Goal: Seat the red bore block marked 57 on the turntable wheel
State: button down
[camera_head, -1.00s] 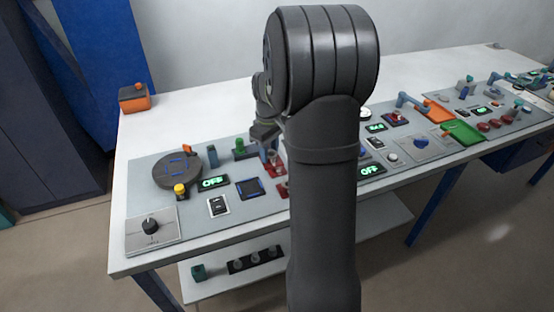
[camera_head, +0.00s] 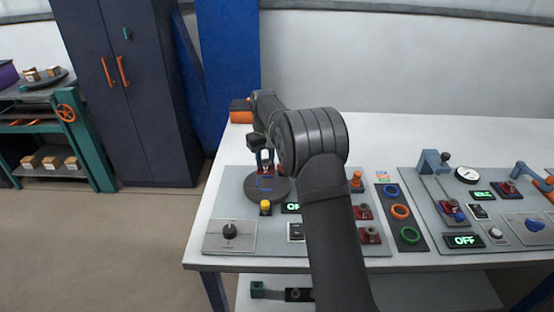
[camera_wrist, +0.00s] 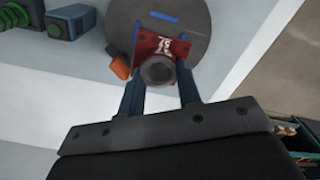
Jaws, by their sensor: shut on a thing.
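The red bore block (camera_wrist: 149,45) with white markings, partly blurred, sits between the two fingers of my gripper (camera_wrist: 160,85) in the wrist view. Its round grey bore faces the camera. My gripper is shut on it. Behind the block lies the dark grey turntable wheel (camera_wrist: 196,30) with a blue mark on it. I cannot tell whether the block touches the wheel.
In the head view a yellow button (camera_head: 265,205) stands in front of the wheel, and a dial plate (camera_head: 231,236) is near the front-left edge.

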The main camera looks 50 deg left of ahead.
aim_at(266, 170)
jog(key=shift+f, duration=2.45)
jog(key=shift+f, duration=0.65)
dwell(0.4)
dwell(0.5)
jog(key=c, duration=0.6)
grip_release()
jog(key=shift+d, duration=0.1)
jog(key=shift+o, duration=0.2)
jog(key=shift+r, duration=3.5)
jog(key=shift+f, duration=3.55)
